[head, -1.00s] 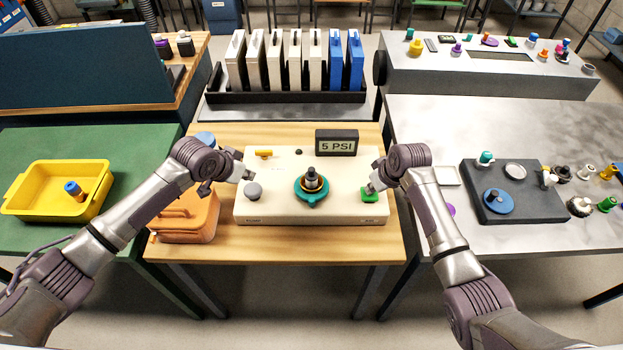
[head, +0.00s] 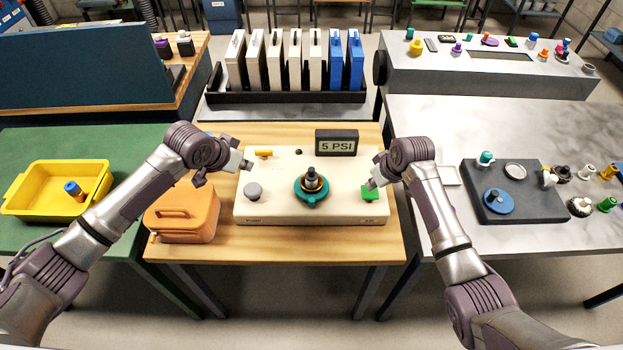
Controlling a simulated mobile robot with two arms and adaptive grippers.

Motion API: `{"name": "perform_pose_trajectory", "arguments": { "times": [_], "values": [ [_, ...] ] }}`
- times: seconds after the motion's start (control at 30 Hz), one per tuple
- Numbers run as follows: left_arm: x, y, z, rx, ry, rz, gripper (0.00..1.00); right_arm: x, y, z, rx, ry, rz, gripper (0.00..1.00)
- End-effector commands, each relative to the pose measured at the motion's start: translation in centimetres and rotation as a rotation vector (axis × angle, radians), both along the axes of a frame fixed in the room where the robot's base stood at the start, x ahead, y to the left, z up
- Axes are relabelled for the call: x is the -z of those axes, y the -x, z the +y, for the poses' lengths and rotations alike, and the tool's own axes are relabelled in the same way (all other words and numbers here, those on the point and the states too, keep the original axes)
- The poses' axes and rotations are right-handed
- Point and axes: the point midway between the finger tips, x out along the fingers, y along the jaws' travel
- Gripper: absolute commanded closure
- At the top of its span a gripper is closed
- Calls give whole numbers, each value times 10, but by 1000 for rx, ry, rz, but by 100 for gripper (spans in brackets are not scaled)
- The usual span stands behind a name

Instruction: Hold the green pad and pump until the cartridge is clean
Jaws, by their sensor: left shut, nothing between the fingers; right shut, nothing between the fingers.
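The green pad (head: 370,194) is on the right of a cream panel box (head: 311,212). My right gripper (head: 371,185) is shut and empty just above the pad's back edge; I cannot tell whether it touches. A round grey knob (head: 254,191) is on the left of the box. My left gripper (head: 246,165) is shut and empty, above and behind the knob, apart from it. A dark upright cartridge-like part (head: 312,180) stands in a teal ring (head: 312,198) at the middle. Its cleanness is too small to tell. The display (head: 337,143) reads 5 PSI.
A yellow bar (head: 263,153) and a small black knob are at the box's back. An orange case (head: 183,217) stands left of the box. A yellow tray (head: 57,212) is at far left. A dark board (head: 513,207) with small parts is at right.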

Motion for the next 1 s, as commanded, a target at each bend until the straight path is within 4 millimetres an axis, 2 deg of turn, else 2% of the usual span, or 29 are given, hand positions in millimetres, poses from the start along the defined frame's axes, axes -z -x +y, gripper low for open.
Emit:
{"name": "perform_pose_trajectory", "arguments": {
  "times": [0.5,1.0],
  "values": [
    [0,0,0,0,0,0,100,-49,0,0,-1,0,-2,100],
    [0,0,0,0,0,0,100,-51,0,0,-1,0,-1,100]
  ]
}}
